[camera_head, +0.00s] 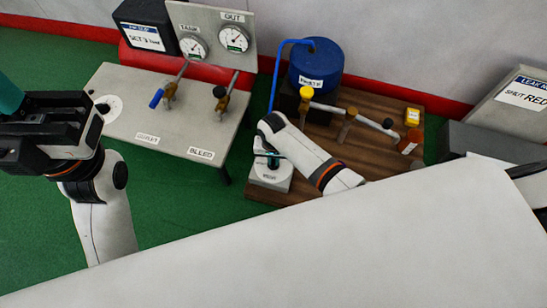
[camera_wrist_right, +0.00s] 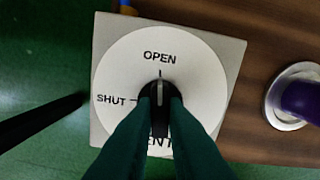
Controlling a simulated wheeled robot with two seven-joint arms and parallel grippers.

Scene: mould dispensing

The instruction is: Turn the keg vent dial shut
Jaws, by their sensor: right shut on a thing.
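The vent dial is a white disc (camera_wrist_right: 205,80) on a pale square block, marked OPEN at the top and SHUT at the left in the right wrist view. Its black knob (camera_wrist_right: 160,92) has a pale line pointing up towards OPEN. My right gripper (camera_wrist_right: 159,108) has its green fingers closed on the knob from both sides, partly hiding the lettering below. In the head view the pale vent block (camera_head: 270,181) sits at the board's front left corner, under my right gripper (camera_head: 270,160). My left gripper (camera_head: 8,98) is at the left edge, away from the dial, its fingers partly cut off.
The blue keg (camera_head: 316,65) stands behind the dial, with a blue hose (camera_head: 274,75) at its left. A grey gauge bench (camera_head: 190,125) stands to the left. A purple-topped post (camera_wrist_right: 301,99) is right of the dial.

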